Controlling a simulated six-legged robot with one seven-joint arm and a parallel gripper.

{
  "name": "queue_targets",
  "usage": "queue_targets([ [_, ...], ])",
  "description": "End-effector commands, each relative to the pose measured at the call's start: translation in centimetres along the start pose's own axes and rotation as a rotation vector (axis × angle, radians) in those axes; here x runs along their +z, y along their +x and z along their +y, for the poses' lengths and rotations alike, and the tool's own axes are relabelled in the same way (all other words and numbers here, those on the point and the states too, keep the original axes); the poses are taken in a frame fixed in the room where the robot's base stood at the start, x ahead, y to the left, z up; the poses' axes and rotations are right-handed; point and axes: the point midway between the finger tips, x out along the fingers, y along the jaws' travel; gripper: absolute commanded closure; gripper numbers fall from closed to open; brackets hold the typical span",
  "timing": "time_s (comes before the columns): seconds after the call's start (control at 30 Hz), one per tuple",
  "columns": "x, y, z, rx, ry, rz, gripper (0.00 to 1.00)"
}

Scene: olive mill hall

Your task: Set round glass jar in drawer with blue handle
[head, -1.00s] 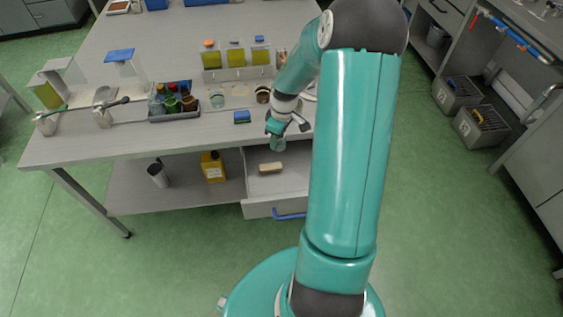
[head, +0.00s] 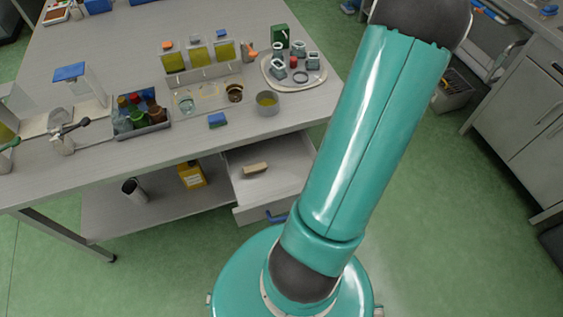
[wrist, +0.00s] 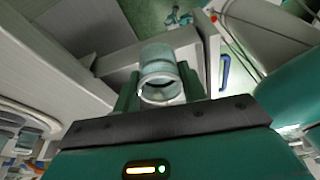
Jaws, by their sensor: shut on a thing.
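The round glass jar (wrist: 160,72) is between the fingers of my gripper (wrist: 160,88) in the wrist view, its round opening facing the camera. My gripper is shut on it. In the head view the gripper and jar are not visible. The drawer (head: 290,186) is pulled open below the bench top, with its blue handle (head: 276,216) at the front. My arm covers its right part. The blue handle also shows in the wrist view (wrist: 224,72), right of the jar. I cannot tell the jar's height relative to the drawer.
A tan block (head: 256,168) lies in the drawer. Above it, the bench top holds a blue sponge-like block (head: 217,120), a metal cup (head: 267,104), a tray of bottles (head: 150,128) and an oval tray (head: 303,85). A yellow container (head: 191,175) stands on the lower shelf.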

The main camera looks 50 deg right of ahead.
Motion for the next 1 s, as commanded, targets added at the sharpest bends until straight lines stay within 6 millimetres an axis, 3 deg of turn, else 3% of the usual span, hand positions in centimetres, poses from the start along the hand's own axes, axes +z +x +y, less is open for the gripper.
queue_targets([
  [0.3,-6.3,5.0,0.4,-0.004,-0.004,0.001,0.85],
  [0.5,-8.2,9.3,0.7,-0.005,-0.002,0.002,0.85],
  [0.8,-9.7,12.4,1.1,-0.005,-0.001,0.001,0.85],
  [1.0,-8.8,14.7,1.2,-0.001,0.002,0.000,0.85],
])
